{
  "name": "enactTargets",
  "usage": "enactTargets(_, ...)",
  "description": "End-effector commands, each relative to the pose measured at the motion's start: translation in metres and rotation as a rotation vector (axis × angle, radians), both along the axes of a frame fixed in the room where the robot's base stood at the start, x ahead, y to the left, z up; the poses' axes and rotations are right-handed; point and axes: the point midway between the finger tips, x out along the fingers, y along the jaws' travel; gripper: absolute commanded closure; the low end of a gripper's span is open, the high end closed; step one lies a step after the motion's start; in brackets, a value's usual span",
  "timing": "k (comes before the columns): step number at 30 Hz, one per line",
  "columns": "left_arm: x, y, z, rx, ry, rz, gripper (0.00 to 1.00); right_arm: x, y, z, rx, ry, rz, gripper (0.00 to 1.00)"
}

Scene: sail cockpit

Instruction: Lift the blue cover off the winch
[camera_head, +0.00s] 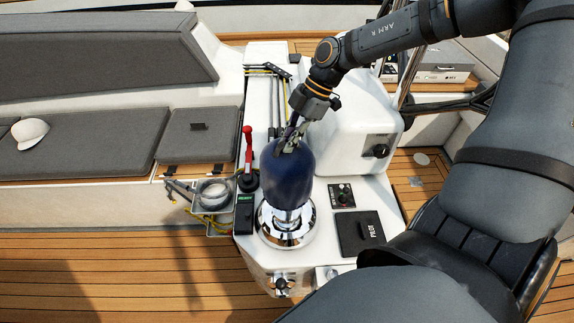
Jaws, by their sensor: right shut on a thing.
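The blue cover (287,176) is a dark blue rounded hood over the upper part of the chrome winch (284,226). The winch's round base and a short piece of its drum show below the cover's lower edge. My right gripper (291,143) comes down from the upper right and is shut on the top of the cover. The cover looks upright. The winch top is hidden inside it. My left gripper is not in view.
A red-handled lever (247,150) stands just left of the cover. A white pedestal housing (352,125) is close behind on the right. A black PILOT panel (360,232) lies right of the winch. A white cap (31,133) lies on the grey seat cushions (95,140).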

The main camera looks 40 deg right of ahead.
Motion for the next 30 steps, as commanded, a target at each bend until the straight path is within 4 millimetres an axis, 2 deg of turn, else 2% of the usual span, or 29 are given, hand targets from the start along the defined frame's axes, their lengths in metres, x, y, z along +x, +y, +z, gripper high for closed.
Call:
enactTargets(11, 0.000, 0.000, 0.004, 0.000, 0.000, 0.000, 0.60, 0.000, 0.000, 0.006, 0.000, 0.000, 0.000, 1.00)
enactTargets(21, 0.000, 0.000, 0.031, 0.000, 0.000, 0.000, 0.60, 0.000, 0.000, 0.043, 0.000, -0.001, 0.000, 1.00)
enactTargets(30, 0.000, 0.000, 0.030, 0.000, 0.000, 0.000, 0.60, 0.000, 0.000, 0.043, 0.000, 0.000, 0.000, 1.00)
